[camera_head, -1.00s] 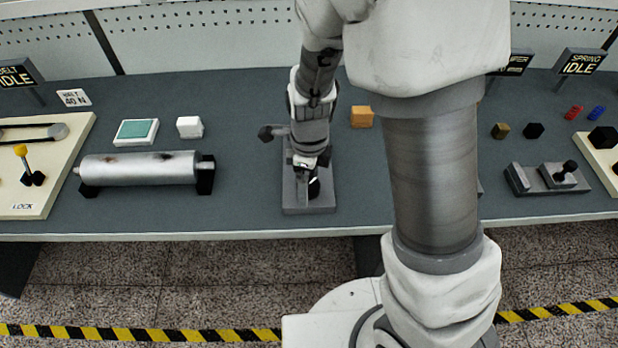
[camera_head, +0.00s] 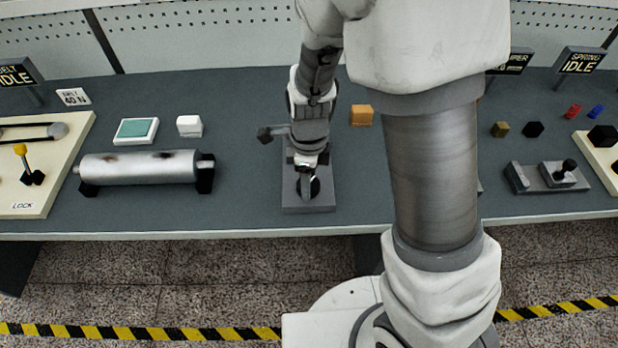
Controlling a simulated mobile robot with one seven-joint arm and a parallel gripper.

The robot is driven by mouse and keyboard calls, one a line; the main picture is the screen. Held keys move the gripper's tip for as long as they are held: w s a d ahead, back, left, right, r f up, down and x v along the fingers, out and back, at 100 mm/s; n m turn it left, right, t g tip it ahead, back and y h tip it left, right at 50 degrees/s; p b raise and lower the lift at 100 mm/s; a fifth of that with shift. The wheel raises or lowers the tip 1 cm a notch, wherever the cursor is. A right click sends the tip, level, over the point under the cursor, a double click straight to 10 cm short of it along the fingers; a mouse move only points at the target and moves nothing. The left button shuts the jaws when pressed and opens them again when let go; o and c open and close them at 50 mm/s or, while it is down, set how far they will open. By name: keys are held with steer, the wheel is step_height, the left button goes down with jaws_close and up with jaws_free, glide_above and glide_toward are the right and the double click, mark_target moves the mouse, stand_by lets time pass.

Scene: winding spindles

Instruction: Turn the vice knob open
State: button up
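A grey block-like base (camera_head: 293,207) stands near the front edge of the table, in the middle of the view. A round black knob (camera_head: 314,187) shows on it, partly hidden by my gripper. My gripper (camera_head: 307,190) points down over this knob, its fingers at or just over it. I cannot tell whether the fingers touch or grip it. A second grey fixture (camera_head: 535,180) with a raised jaw-like block and a black knob (camera_head: 570,165) stands on the right side of the table.
A silver roller (camera_head: 140,167) lies left of my gripper. A white cube (camera_head: 189,126), a teal pad (camera_head: 136,130) and an orange cube (camera_head: 361,115) stand farther back. My arm hides the table right of centre.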

steer(key=n, duration=1.1)
steer(key=shift+w+b, duration=0.1)
steer(key=shift+b, duration=0.2)
steer(key=n+b, duration=0.1)
steer(key=n, duration=0.4)
steer(key=shift+a+n, duration=0.1)
steer(key=shift+n, duration=0.3)
steer(key=n, duration=1.1)
steer(key=shift+n+p, duration=0.3)
steer(key=shift+n, duration=0.1)
steer(key=n+p, duration=0.2)
steer(key=n, duration=0.3)
steer(key=shift+r, duration=0.1)
steer(key=n+p, duration=0.2)
steer(key=n, duration=0.3)
steer(key=shift+a+n+p, duration=0.1)
steer(key=shift+n+p, duration=0.2)
steer(key=shift+n, duration=0.1)
steer(key=n+p, duration=0.2)
steer(key=n, duration=0.2)
steer(key=shift+n, duration=0.4)
